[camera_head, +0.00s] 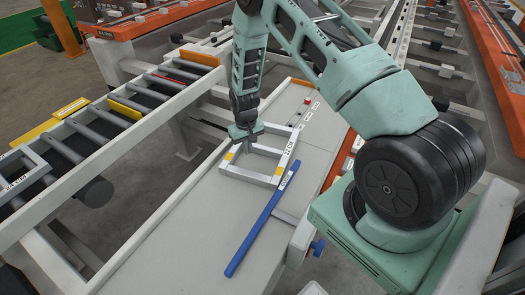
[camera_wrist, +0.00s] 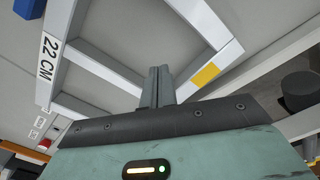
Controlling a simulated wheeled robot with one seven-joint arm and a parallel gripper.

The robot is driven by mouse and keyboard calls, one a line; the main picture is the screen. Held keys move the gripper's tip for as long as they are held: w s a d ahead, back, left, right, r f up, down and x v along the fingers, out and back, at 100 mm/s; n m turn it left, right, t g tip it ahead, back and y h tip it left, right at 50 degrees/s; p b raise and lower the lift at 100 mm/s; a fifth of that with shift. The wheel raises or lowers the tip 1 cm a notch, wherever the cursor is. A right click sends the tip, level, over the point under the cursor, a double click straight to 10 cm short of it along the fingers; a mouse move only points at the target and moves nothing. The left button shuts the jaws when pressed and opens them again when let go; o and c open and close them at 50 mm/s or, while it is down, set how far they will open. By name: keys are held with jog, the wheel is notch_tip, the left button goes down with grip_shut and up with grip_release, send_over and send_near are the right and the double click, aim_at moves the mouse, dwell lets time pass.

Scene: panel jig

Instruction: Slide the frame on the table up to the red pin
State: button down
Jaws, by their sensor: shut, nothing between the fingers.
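The pale grey frame (camera_head: 250,178) lies flat on the table, with a crossbar, yellow patches and a "22 CM" label. In the wrist view the frame (camera_wrist: 96,62) fills the upper left, its label at the left. A small red pin (camera_head: 307,101) stands farther up the table, beyond the frame's far side; a small red piece (camera_wrist: 45,142) shows at lower left in the wrist view. My gripper (camera_head: 276,160) is shut and empty, pointing down at the frame. Its fingertips (camera_wrist: 158,72) appear within the frame's outline; whether they touch a bar I cannot tell.
A long blue bar (camera_head: 255,231) lies on the table (camera_head: 185,238) along the frame's right side. A roller conveyor (camera_head: 125,108) stands at left, holding another frame (camera_head: 22,170). Small white labels lie near the pin.

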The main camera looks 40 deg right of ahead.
aim_at(234, 150)
jog(key=shift+f+b, duration=1.5)
jog(key=shift+f, duration=0.45)
jog(key=shift+w, duration=0.1)
jog(key=shift+w+a+b, duration=0.35)
jog(key=shift+w+b, duration=0.15)
jog(key=shift+w, duration=0.5)
jog(key=shift+w+a+b, duration=0.4)
jog(key=shift+w+b, duration=0.05)
jog(key=shift+w, duration=0.55)
jog(key=shift+w+a+b, duration=0.35)
jog(key=shift+w+b, duration=0.15)
jog(key=shift+w, duration=0.5)
jog(key=shift+s, duration=0.15)
jog(key=shift+s+d+p, duration=0.35)
jog(key=shift+s+p, duration=0.05)
jog(key=shift+s, duration=0.45)
jog(key=shift+r, duration=0.2)
notch_tip(234, 150, up, 9)
jog(key=p, duration=0.5)
jog(key=shift+f, duration=0.15)
